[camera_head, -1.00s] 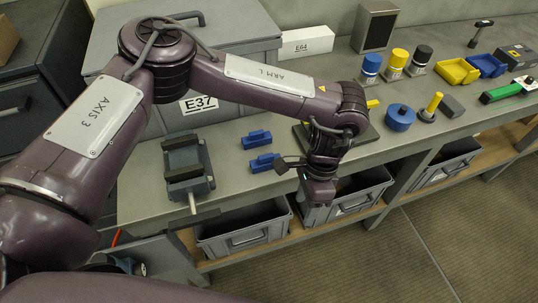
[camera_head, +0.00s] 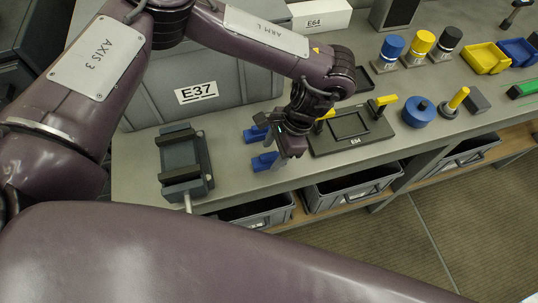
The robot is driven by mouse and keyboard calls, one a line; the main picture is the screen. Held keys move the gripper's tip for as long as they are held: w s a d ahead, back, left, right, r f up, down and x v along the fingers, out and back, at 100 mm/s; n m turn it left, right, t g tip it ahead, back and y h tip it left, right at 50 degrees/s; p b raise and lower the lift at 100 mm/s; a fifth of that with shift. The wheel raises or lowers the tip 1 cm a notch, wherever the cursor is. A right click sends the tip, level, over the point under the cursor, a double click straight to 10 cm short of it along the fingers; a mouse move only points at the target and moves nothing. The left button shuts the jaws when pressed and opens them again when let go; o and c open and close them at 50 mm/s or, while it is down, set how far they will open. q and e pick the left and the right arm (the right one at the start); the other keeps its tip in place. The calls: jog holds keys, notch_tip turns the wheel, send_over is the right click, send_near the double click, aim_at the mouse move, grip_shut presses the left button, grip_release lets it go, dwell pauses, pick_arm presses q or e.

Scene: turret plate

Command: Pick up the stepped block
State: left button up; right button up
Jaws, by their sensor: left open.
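Two small blue blocks, each with a raised narrower part on a wider base, lie on the grey bench. The farther block (camera_head: 251,135) is partly hidden by my left gripper. The nearer block (camera_head: 264,162) sits just in front of it, close to the bench's front edge. I cannot tell which one the task calls the stepped block. My left gripper (camera_head: 274,140) is open and empty, right beside and above the two blocks, pointing down. Whether it touches either is unclear. My right gripper is not in view.
A dark vise-like fixture (camera_head: 184,165) stands left of the blocks. A black plate (camera_head: 350,128) with yellow-handled clamps lies to the right. The large grey case E37 (camera_head: 225,92) is behind.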

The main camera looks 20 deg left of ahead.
aim_at(271, 154)
pick_arm(q)
jog(key=x, duration=0.3)
jog(key=shift+w+a+f, duration=0.15)
jog(key=shift+w+f, duration=0.15)
jog(key=shift+f, duration=0.05)
jog(key=shift+s, duration=0.1)
jog(key=shift+c, duration=0.6)
jog(key=c, duration=0.9)
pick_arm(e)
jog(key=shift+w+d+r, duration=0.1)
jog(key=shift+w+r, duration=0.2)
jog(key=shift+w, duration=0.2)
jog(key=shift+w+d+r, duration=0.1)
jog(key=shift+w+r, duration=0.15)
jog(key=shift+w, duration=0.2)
